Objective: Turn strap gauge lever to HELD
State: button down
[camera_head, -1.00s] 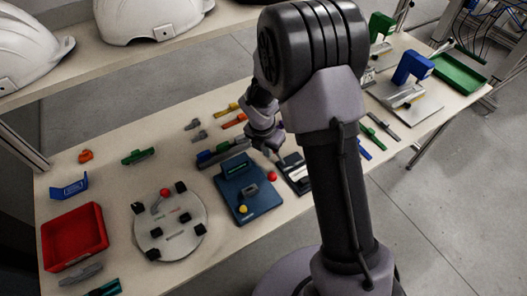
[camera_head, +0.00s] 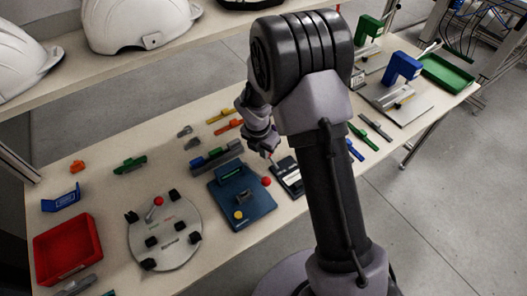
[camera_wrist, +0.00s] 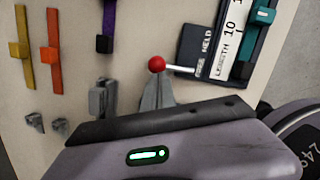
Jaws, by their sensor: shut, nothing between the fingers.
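The strap gauge (camera_head: 288,178) is a dark plate with a white scale, right of the blue fixture. In the wrist view the gauge (camera_wrist: 195,45) shows at upper right, with a teal slider (camera_wrist: 263,15) and the word HELD above a smaller, hard-to-read word. Its lever is a silver rod with a red ball (camera_wrist: 157,64), pointing left from the plate near the lower word. My gripper (camera_wrist: 159,84) is shut and empty, its tips at the ball's lower edge; contact cannot be told. In the head view my gripper (camera_head: 269,155) is just above the red ball (camera_head: 266,181).
The blue fixture (camera_head: 238,208) with a yellow knob stands close on the left. Yellow (camera_wrist: 18,45) and orange (camera_wrist: 54,50) straps, a purple strap (camera_wrist: 107,25) and grey clips (camera_wrist: 60,126) lie nearby. A round grey plate (camera_head: 165,250) and red tray (camera_head: 68,250) are farther left.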

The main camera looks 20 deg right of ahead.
jog(key=shift+w+d+m+p, duration=0.2)
jog(key=shift+d+m+p, duration=0.25)
jog(key=shift+m, duration=0.45)
jog(key=shift+w+d+r+m+g+p, duration=0.1)
jog(key=shift+w+d+m+g+p, duration=0.15)
jog(key=shift+m+p, duration=0.4)
jog(key=shift+w+d+m+g+h+p, duration=0.15)
jog(key=shift+d+m+p, duration=0.2)
jog(key=shift+m, duration=0.45)
jog(key=shift+d+m+g+h+p, duration=0.1)
jog(key=shift+d+m+h+p, duration=0.15)
jog(key=shift+m, duration=0.5)
jog(key=shift+d+m+g+p, duration=0.2)
jog(key=shift+d+m, duration=0.25)
jog(key=shift+m, duration=0.35)
jog(key=shift+d+m+g+p, duration=0.1)
jog(key=shift+d+m+p, duration=0.25)
jog(key=shift+m, duration=0.45)
jog(key=shift+d, duration=0.1)
jog(key=shift+d+m+g, duration=0.15)
jog(key=shift+d+m, duration=0.15)
jog(key=shift+m, duration=0.4)
jog(key=shift+d+m+g, duration=0.15)
jog(key=shift+d+m, duration=0.15)
jog(key=shift+m, duration=0.4)
